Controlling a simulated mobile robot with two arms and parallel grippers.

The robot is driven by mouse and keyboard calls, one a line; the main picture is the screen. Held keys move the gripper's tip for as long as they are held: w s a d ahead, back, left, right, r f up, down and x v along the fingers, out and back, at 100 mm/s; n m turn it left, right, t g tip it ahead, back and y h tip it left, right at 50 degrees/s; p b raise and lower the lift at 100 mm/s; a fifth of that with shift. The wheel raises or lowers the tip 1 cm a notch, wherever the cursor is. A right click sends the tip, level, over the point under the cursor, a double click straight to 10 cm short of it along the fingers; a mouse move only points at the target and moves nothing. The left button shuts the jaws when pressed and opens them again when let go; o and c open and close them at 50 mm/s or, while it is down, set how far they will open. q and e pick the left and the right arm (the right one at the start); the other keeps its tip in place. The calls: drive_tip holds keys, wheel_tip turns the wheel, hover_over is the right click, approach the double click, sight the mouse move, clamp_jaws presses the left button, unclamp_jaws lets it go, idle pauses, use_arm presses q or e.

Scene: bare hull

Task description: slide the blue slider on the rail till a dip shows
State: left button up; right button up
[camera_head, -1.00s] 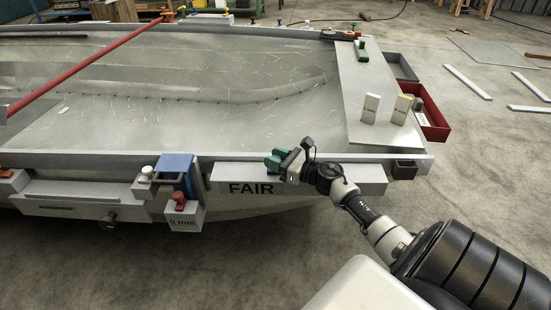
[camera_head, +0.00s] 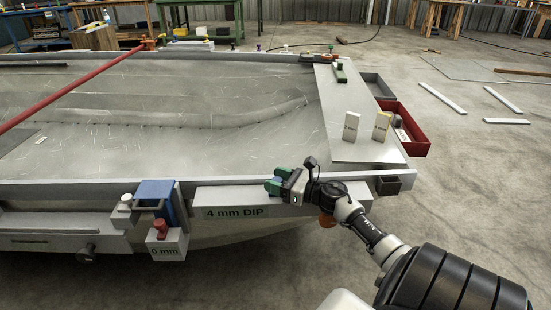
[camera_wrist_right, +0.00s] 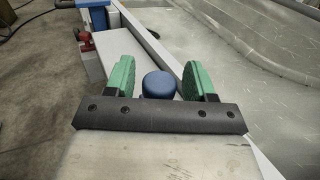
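A grey rail block (camera_head: 345,190) runs along the near edge of the hull, with a sign (camera_head: 236,211) on its front reading "4 mm DIP". My right gripper (camera_head: 276,184), with green finger pads, is at the top of this block, right of the sign. In the right wrist view a round blue knob (camera_wrist_right: 158,85), seemingly the slider, sits between the green pads of the right gripper (camera_wrist_right: 162,80). A gap shows on the knob's right side and a narrow one on its left, so the fingers stand open around it. The pads hide the knob in the head view. My left gripper is out of view.
A blue bracket (camera_head: 155,196) and a white block marked "0 mm" with a red knob (camera_head: 161,226) are left of the rail. Two small upright blocks (camera_head: 351,125) stand on the grey plate, beside a red tray (camera_head: 413,138). A red bar (camera_head: 60,92) crosses the hull.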

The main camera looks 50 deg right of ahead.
drive_tip(key=v, duration=1)
drive_tip(key=shift+s+p, duration=0.3)
drive_tip(key=shift+s, duration=0.05)
drive_tip(key=shift+d, duration=0.15)
idle(1.6)
